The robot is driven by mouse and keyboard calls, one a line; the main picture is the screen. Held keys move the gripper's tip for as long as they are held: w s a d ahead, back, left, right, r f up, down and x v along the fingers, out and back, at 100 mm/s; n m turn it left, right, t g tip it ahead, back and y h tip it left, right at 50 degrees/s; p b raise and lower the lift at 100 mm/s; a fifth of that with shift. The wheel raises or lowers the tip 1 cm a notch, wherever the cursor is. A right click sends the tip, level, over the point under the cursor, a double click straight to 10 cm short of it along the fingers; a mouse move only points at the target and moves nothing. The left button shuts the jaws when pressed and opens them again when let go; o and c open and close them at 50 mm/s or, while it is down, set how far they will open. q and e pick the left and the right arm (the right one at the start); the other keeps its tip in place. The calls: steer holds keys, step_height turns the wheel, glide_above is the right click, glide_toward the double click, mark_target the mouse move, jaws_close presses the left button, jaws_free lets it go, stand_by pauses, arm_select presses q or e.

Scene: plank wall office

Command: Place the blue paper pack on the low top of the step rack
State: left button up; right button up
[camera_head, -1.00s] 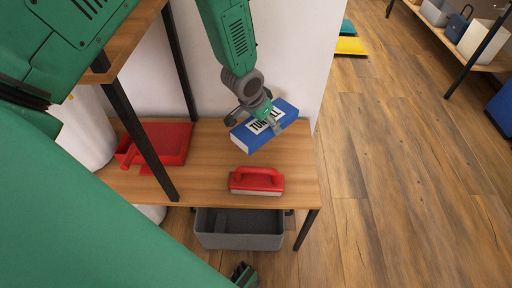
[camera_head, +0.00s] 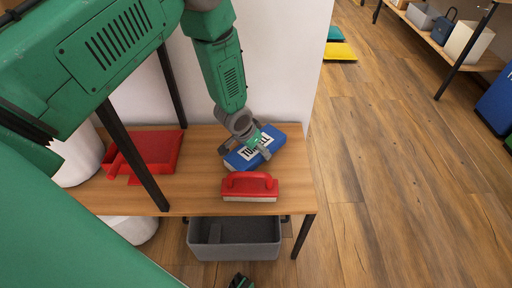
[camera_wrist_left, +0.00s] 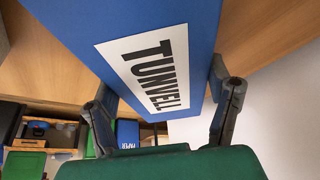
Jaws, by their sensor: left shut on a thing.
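The blue paper pack (camera_head: 255,148), with a white "TUNVELL" label, is in my left gripper (camera_head: 245,151). The gripper is shut on it, one finger on either side. The pack is over the back right part of the wooden low top (camera_head: 205,190) of the step rack, behind a red-handled brush. I cannot tell whether it touches the wood. In the left wrist view the pack (camera_wrist_left: 200,25) fills the space between the fingers (camera_wrist_left: 165,115), with wood behind it.
The red-handled brush (camera_head: 250,187) stands at the low top's front right, close to the pack. A red dustpan-like tray (camera_head: 155,150) lies at left, beyond a black post (camera_head: 132,155). A grey bin (camera_head: 235,240) is below. A white wall rises behind. Open floor lies right.

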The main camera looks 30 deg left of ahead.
arm_select(q)
steer(key=o, duration=1.2)
steer(key=shift+f, duration=0.1)
steer(key=shift+c, duration=0.2)
steer(key=o, duration=0.4)
steer(key=shift+a, duration=0.15)
steer(key=d+p+v, duration=0.1)
steer(key=p+v, duration=0.2)
steer(key=v, duration=0.9)
steer(key=shift+s+a+p, duration=0.15)
steer(key=shift+a+p, duration=0.15)
steer(key=shift+a, duration=0.15)
